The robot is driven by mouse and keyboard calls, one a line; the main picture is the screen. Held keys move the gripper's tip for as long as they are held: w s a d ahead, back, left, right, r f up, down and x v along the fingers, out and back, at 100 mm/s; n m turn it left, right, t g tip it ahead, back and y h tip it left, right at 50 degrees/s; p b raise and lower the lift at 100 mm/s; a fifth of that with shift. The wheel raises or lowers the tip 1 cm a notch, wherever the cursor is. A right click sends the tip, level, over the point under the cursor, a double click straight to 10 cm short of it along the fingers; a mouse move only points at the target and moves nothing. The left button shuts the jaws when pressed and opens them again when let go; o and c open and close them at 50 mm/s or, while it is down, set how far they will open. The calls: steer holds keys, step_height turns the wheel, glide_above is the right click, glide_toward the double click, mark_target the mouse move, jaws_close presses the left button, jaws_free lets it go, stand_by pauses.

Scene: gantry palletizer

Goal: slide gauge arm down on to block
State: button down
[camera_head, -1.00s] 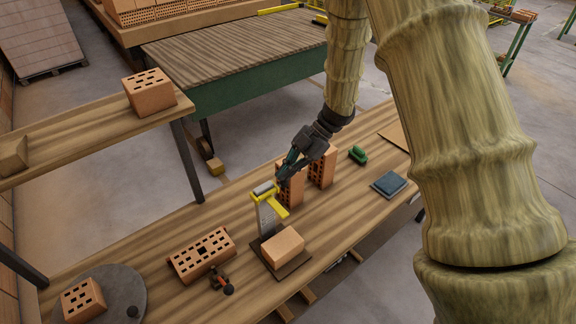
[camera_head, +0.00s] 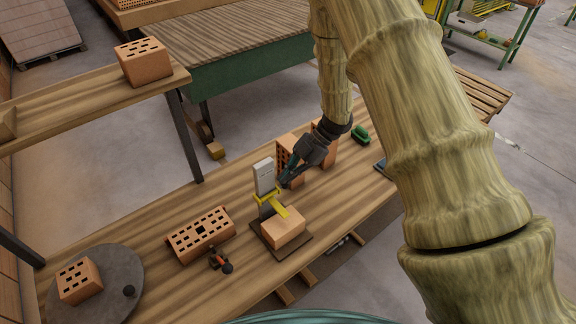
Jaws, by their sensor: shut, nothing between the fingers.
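The height gauge has a grey upright post (camera_head: 264,178) on a dark base plate (camera_head: 297,251). Its yellow gauge arm (camera_head: 279,210) sits low on the post, just above the block. A plain orange block (camera_head: 284,228) lies on the base plate in front of the post. I cannot tell whether the arm touches the block. My gripper (camera_head: 284,182) is shut with nothing held, at the right side of the post by the yellow arm. Its fingertips are small here, and contact with the arm is unclear.
Upright perforated bricks (camera_head: 291,150) stand close behind my gripper. A perforated brick (camera_head: 200,234) and a small black-and-orange tool (camera_head: 220,261) lie left of the gauge. A round grey turntable (camera_head: 118,283) holds another brick (camera_head: 79,281). A green brush (camera_head: 360,134) lies farther back.

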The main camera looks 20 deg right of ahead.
step_height(320, 180, down, 5)
steer(key=shift+r+b, duration=0.1)
steer(key=shift+b, duration=0.5)
step_height(320, 180, up, 4)
steer(key=p, duration=0.3)
steer(key=b, duration=0.3)
glide_toward(288, 186)
step_height(288, 186, up, 3)
steer(key=shift+s+d+r, duration=0.1)
steer(key=shift+r, duration=0.15)
steer(key=shift+s+f, duration=0.1)
